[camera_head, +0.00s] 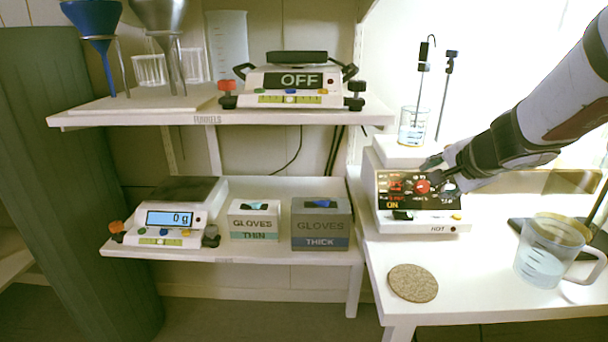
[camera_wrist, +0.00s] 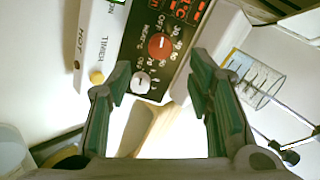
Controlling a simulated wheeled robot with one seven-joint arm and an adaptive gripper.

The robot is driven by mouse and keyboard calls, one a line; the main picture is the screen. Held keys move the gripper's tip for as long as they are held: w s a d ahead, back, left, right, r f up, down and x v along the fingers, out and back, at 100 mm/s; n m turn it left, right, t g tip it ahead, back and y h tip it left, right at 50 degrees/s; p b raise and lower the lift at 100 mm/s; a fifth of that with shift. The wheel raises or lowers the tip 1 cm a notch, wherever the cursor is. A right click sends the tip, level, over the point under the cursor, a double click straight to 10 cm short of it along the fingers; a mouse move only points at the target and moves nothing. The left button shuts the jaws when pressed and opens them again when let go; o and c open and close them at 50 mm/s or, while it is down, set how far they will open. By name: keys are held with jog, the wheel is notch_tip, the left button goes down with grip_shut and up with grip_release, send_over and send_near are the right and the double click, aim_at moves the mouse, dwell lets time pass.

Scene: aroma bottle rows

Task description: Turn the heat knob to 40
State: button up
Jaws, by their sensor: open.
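The hot plate (camera_head: 422,227) stands on the right table, with a dark front panel lit with red digits and a yellow "ON". Its red heat knob (camera_head: 423,187) also shows in the wrist view (camera_wrist: 160,45), ringed by OFF and number marks. I cannot tell which mark it points at. A white timer knob (camera_wrist: 142,82) sits beside it, with a yellow button (camera_wrist: 96,76) further off. My gripper (camera_head: 436,172) is just in front of the panel. In the wrist view its green-padded fingers (camera_wrist: 160,84) are apart and empty, short of the red knob.
A beaker (camera_head: 412,125) stands on the hot plate, with rods above it. A measuring jug (camera_head: 543,250) and cork mat (camera_head: 413,283) are on the table. A scale (camera_head: 168,218) and glove boxes (camera_head: 320,224) stand on the left shelf.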

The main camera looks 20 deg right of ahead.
aim_at(424, 186)
jog(key=b+x, duration=0.2)
jog(key=x, duration=0.5)
jog(key=shift+w+d+f, duration=0.1)
jog(key=shift+w+f, duration=0.05)
jog(key=shift+w, duration=0.05)
grip_shut()
